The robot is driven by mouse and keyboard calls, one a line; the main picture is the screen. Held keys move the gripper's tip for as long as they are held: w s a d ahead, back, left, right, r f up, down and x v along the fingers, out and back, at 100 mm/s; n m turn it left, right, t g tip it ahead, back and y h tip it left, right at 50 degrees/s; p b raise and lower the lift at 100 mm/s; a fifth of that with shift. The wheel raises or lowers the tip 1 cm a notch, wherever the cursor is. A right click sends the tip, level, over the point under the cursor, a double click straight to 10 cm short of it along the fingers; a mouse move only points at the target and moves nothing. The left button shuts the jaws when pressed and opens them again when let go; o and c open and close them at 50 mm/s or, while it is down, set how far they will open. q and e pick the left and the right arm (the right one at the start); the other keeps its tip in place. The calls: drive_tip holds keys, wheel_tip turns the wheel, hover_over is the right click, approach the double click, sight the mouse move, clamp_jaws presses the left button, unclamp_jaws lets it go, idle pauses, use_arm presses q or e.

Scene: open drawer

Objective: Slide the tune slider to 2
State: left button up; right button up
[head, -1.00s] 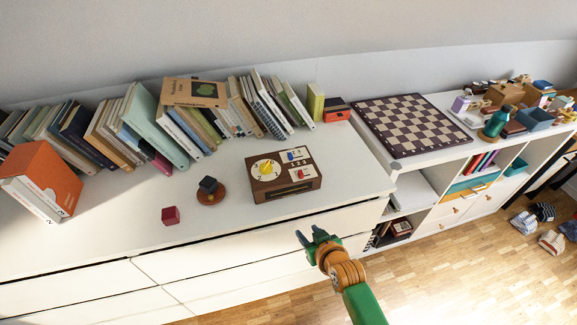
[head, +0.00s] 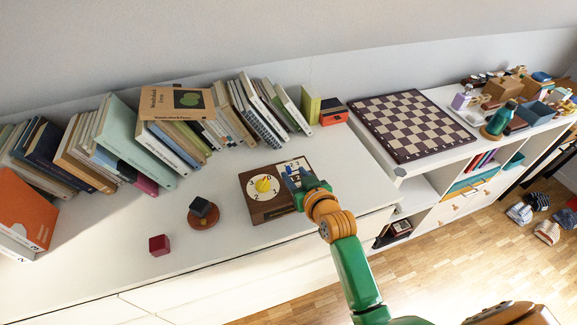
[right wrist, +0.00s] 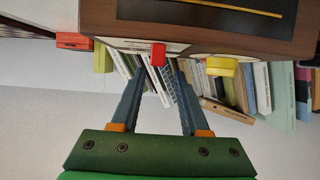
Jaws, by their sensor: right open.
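The wooden box (head: 255,207) with a dial and slider panels stands on the white dresser top. Its yellow dial knob (head: 262,185) is in clear view; it also shows in the right wrist view (right wrist: 221,66). In the right wrist view, the box (right wrist: 200,30) is at the top and the red slider knob (right wrist: 158,54) lies between and just beyond the open fingertips (right wrist: 158,72). I cannot tell whether they touch it. The slider's number is hidden. My left gripper is out of view.
A dark cube on a round wooden base (head: 203,218) and a red cube (head: 159,245) stand left of the box. Leaning books (head: 140,140) line the wall behind. A chessboard (head: 412,124) lies on the lower shelf unit at right.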

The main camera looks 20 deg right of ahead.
sight(289, 169)
drive_tip(key=shift+x, duration=1.95)
drive_tip(key=shift+s, duration=0.15)
drive_tip(key=shift+c, duration=0.4)
clamp_jaws()
drive_tip(key=shift+d+r, duration=0.1)
